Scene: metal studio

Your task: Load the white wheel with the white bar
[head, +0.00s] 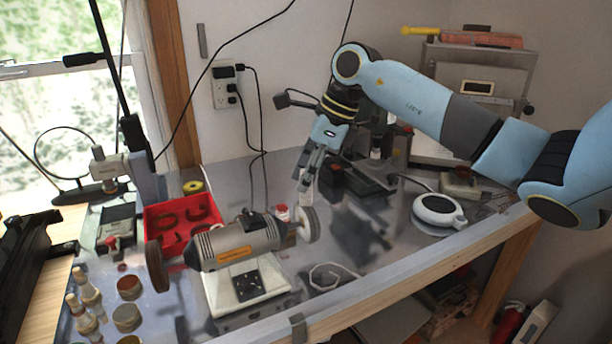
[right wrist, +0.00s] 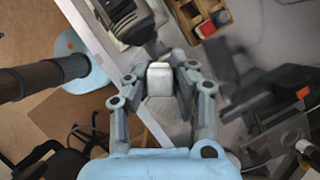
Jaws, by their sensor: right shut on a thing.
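My right gripper (head: 307,182) points down over the bench grinder (head: 238,242) and is shut on the white bar (head: 306,198). In the right wrist view the gripper (right wrist: 160,78) has the pale bar (right wrist: 160,82) between its two fingers. The white wheel (head: 308,226) is on the right end of the grinder, just below the bar. I cannot tell whether the bar touches the wheel. My left gripper is not in view.
A brown wheel (head: 157,267) is on the grinder's left end. A red tray (head: 165,212) stands behind it. Several bottles and jars are at the front left. A white round device (head: 438,210) lies at the right, and dark equipment (head: 360,182) stands behind the gripper.

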